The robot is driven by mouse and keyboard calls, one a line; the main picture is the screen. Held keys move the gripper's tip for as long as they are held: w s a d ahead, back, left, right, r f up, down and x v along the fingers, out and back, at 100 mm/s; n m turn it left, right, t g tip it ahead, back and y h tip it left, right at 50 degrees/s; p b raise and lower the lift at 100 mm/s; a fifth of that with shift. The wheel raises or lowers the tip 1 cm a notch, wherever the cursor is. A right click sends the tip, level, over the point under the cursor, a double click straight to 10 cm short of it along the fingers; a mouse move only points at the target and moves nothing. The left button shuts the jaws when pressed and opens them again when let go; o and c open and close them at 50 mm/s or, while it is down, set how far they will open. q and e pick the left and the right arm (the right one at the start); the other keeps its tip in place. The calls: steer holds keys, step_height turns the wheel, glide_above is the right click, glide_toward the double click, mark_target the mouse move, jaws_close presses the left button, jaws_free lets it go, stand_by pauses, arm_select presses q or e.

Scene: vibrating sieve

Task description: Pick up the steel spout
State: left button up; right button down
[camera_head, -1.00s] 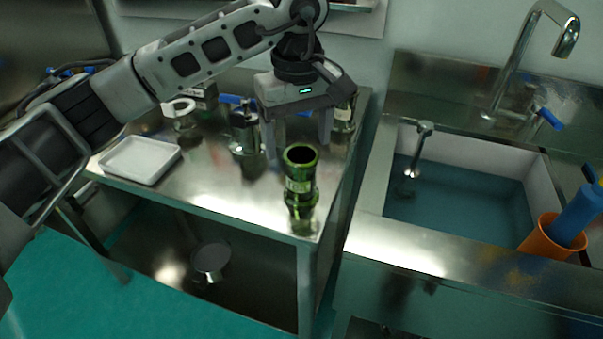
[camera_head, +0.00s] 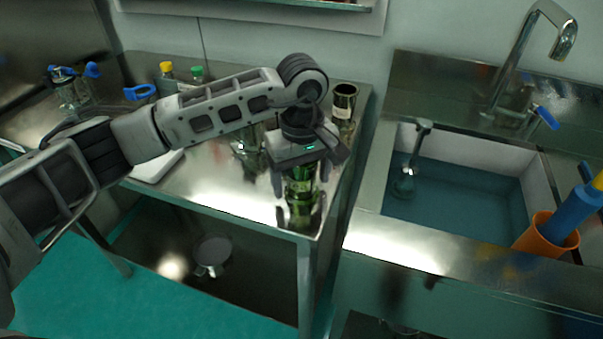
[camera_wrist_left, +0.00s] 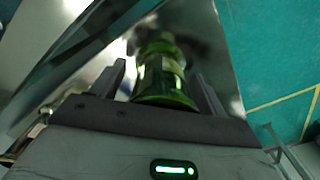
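A green, stepped, hollow piece (camera_head: 299,187) with a pale label stands upright near the front right corner of the steel table, and its shiny surface mirrors it. It also shows in the left wrist view (camera_wrist_left: 164,75). No piece is plainly marked as the steel spout; a similar dark, open-topped piece (camera_head: 344,103) with a label stands at the table's right back. My left gripper (camera_head: 301,178) is over the green piece, fingers pointing down on either side. In the left wrist view the fingers (camera_wrist_left: 162,85) are apart, with gaps visible beside the piece. My right gripper is out of view.
The steel table (camera_head: 225,188) carries glassware and a white tray (camera_head: 155,167), partly behind my arm. Small bottles (camera_head: 167,72) stand at the back. A sink (camera_head: 458,195) with a faucet (camera_head: 520,60) is to the right, with an orange holder (camera_head: 540,240) beside it.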

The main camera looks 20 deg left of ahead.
arm_select(q)
steer(key=c, duration=1.2)
steer(key=shift+r, duration=0.15)
